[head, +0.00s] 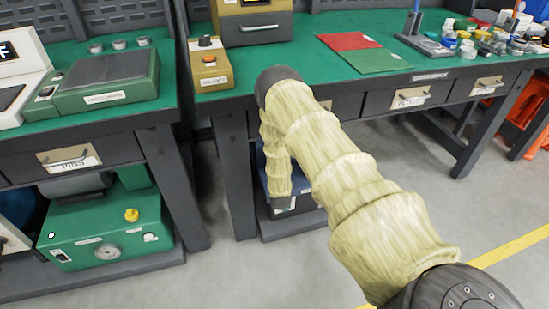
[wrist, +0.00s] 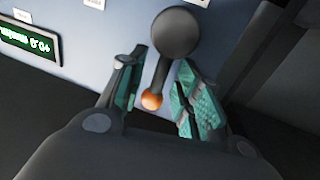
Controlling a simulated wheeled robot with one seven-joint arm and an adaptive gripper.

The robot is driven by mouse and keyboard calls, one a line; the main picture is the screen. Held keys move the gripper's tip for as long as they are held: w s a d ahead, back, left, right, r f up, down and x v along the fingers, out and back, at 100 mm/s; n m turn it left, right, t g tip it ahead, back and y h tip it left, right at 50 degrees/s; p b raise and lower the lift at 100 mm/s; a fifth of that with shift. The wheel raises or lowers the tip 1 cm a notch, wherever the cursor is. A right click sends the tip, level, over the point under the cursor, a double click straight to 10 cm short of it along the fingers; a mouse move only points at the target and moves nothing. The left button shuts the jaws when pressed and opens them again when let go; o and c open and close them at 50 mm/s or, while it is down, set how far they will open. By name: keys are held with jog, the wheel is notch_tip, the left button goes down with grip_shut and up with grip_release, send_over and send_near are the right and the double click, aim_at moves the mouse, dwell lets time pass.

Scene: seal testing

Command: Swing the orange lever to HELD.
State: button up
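Gaps show on both sides in this view; depth contact is unclear. In the head view my sleeved arm reaches under the bench, and the lever is hidden. Part of a blue unit (head: 272,187) shows there.
A green-lettered display (wrist: 30,43) is at the panel's left. The green bench (head: 300,70) overhangs the arm, with a dark leg (head: 235,180) to its left. A green machine with a gauge (head: 108,252) sits on a low shelf at left.

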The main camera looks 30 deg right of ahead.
jog(key=v, duration=1.2)
jog(key=shift+f, duration=0.1)
jog(key=s+a+f+n+g+y, duration=0.1)
jog(key=s+a+f+g+y, duration=0.25)
jog(key=s+a+f, duration=0.35)
jog(key=s+a+f+n+g+y, duration=0.1)
jog(key=s+a+f+g+y, duration=0.2)
jog(key=s+a, duration=0.45)
jog(key=s+a+r+n+g+y, duration=0.1)
jog(key=s+a+g, duration=0.2)
jog(key=s, duration=0.6)
jog(key=s+a+r+n+g, duration=0.1)
jog(key=s+a+g, duration=0.15)
jog(key=s, duration=0.65)
jog(key=s+a+r+n+g+y, duration=0.15)
jog(key=s+g, duration=0.25)
jog(key=s, duration=0.5)
notch_tip(320, 180, up, 26)
jog(key=p, duration=2.6)
jog(key=shift+w+a+f+h+p, duration=0.2)
jog(key=shift+w+a+h+p, duration=0.1)
jog(key=shift+p, duration=0.1)
